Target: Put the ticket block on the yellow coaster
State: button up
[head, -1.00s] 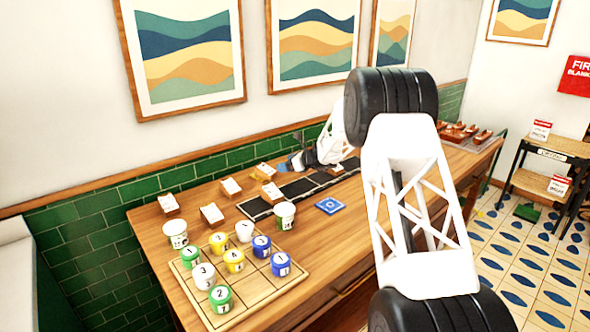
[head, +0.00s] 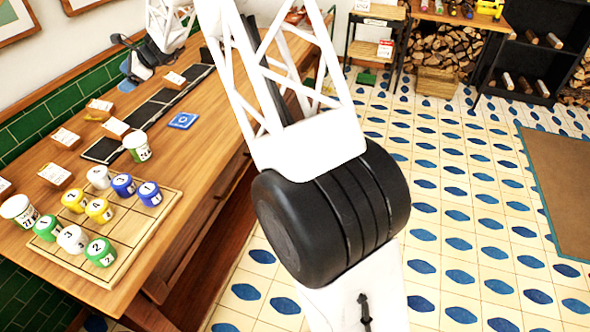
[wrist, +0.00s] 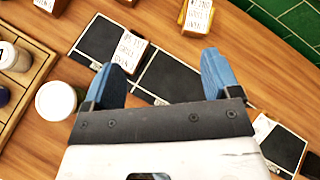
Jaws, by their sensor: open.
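Several wooden ticket blocks with white labels stand on the table. In the head view one (head: 175,79) is on the dark strip; others (head: 115,128) (head: 99,107) (head: 65,138) (head: 54,174) stand left of it. In the wrist view a block (wrist: 130,50) lies on the strip close to my left finger, and a yellowish block (wrist: 198,15) sits beyond the strip. My gripper (wrist: 160,72) is open and empty above the strip; its blue fingers also show in the head view (head: 133,72).
A blue coaster (head: 183,120) lies right of the dark strip (head: 150,111). A green-and-white cup (head: 138,148) stands at the strip's near end. A wooden grid board (head: 145,220) holds several numbered cups. The table's right edge borders the tiled floor (head: 450,230).

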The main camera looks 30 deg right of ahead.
jog(key=s+d+r+n+h, duration=0.2)
jog(key=s+d+r+n, duration=0.15)
jog(key=s, duration=0.65)
jog(key=s+d+r+n+g+h, duration=0.1)
jog(key=s+d+r+n, duration=0.3)
jog(key=s, duration=0.6)
jog(key=s+d+r+n+h, duration=0.2)
jog(key=s+d+r, duration=0.25)
jog(key=s, duration=0.65)
jog(key=s+d+f+n+h, duration=0.2)
jog(key=s+d, duration=0.3)
jog(key=s, duration=0.7)
jog(key=s+d+f+n+h, duration=0.1)
jog(key=s+d, duration=0.4)
jog(key=s, duration=0.7)
jog(key=s+d+f+n+h, duration=0.2)
jog(key=s+d+n+h, duration=0.1)
jog(key=s, duration=0.8)
jog(key=shift+s+d+f+n, duration=0.35)
jog(key=shift+d+n, duration=0.55)
jog(key=shift+n, duration=0.35)
